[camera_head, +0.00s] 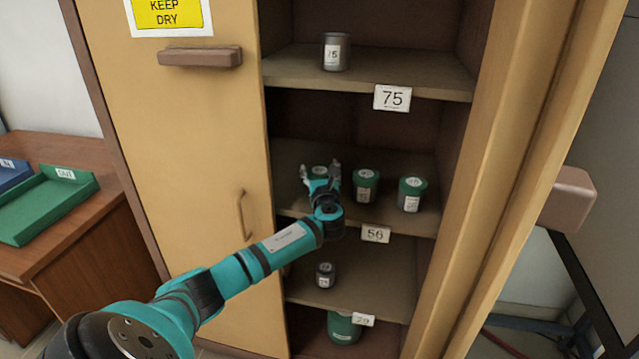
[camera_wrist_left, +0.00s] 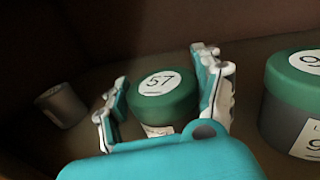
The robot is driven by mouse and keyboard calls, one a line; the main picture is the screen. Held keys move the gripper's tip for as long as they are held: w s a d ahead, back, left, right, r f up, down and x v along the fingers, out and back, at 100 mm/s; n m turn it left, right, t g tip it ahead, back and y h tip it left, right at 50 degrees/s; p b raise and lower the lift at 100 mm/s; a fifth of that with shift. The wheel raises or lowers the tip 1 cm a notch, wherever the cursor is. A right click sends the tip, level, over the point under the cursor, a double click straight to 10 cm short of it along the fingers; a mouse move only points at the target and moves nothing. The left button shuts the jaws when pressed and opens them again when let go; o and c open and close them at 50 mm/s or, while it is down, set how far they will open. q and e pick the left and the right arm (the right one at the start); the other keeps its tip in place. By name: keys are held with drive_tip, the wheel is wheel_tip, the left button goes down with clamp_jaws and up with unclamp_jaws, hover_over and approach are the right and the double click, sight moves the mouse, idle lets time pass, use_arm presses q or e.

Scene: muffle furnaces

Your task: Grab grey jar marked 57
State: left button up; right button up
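The jar marked 57 (camera_wrist_left: 160,100) has a green lid with a round white label; its lower body is mostly hidden by my gripper. In the head view its lid (camera_head: 319,172) shows on the middle shelf, at the left end of a row of green-lidded jars. My left gripper (camera_head: 320,168) reaches into the cabinet at this jar. In the left wrist view the fingers (camera_wrist_left: 162,75) are open, one on each side of the jar; I cannot tell whether either touches it. My right gripper is not in view.
Two green-lidded jars (camera_head: 365,186) (camera_head: 411,194) stand to the right. A small grey cylinder (camera_wrist_left: 60,105) is left of the jar. The upper shelf holds a grey can (camera_head: 335,52); lower shelves hold a dark jar (camera_head: 325,275) and a green container (camera_head: 343,328). The closed left door (camera_head: 185,150) borders the opening.

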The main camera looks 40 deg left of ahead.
use_arm(q)
drive_tip(key=c, duration=0.7)
